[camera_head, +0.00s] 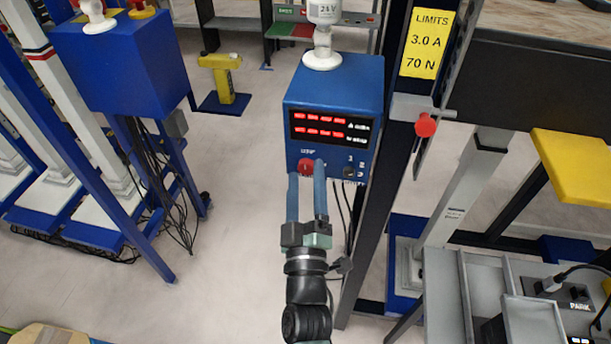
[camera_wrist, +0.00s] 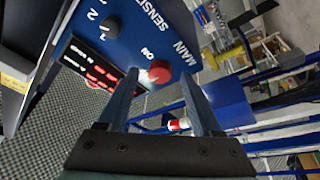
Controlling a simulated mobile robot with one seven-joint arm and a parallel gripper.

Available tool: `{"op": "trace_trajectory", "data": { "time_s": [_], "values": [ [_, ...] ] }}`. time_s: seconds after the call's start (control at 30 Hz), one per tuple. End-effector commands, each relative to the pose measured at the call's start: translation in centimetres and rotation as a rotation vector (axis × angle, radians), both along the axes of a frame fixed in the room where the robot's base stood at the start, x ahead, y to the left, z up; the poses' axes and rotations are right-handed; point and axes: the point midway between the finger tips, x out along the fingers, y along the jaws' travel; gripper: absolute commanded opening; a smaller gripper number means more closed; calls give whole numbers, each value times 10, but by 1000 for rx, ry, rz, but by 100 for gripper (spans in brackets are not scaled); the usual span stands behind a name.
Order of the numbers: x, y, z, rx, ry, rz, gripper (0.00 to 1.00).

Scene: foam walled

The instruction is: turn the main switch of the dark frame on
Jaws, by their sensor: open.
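A blue box (camera_head: 338,95) with lit red digits is mounted at the dark frame (camera_head: 384,150). The red main switch (camera_head: 306,167) is on its front, lower left; in the wrist view the red knob (camera_wrist: 160,72) is near the printed words MAIN and ON. Its pointing direction is not clear. My gripper (camera_head: 306,172) is open, with its two long blue fingers in front of the box face. In the wrist view the knob shows between the fingertips (camera_wrist: 159,79); I cannot tell whether they touch it.
A black selector knob (camera_head: 349,173) is right of the switch, also seen in the wrist view (camera_wrist: 110,28). A red-tipped handle (camera_head: 426,125) sticks out at the right. Another blue box (camera_head: 125,60) stands left. Cables hang below the box; floor between the frames is clear.

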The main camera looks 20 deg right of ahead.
Motion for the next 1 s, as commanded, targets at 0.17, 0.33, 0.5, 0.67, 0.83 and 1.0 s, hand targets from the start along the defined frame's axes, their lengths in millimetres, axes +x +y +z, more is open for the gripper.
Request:
{"op": "trace_trajectory", "data": {
  "time_s": [0.17,0.33,0.5,0.67,0.83,1.0],
  "values": [
    [4,-2,1,1,0,1,66],
    [4,-1,1,1,0,1,66],
    [4,-1,1,0,0,0,38],
    [3,-1,1,0,0,0,9],
    [3,-1,1,0,0,0,0],
    [3,-1,2,8,-6,0,0]
  ]
}}
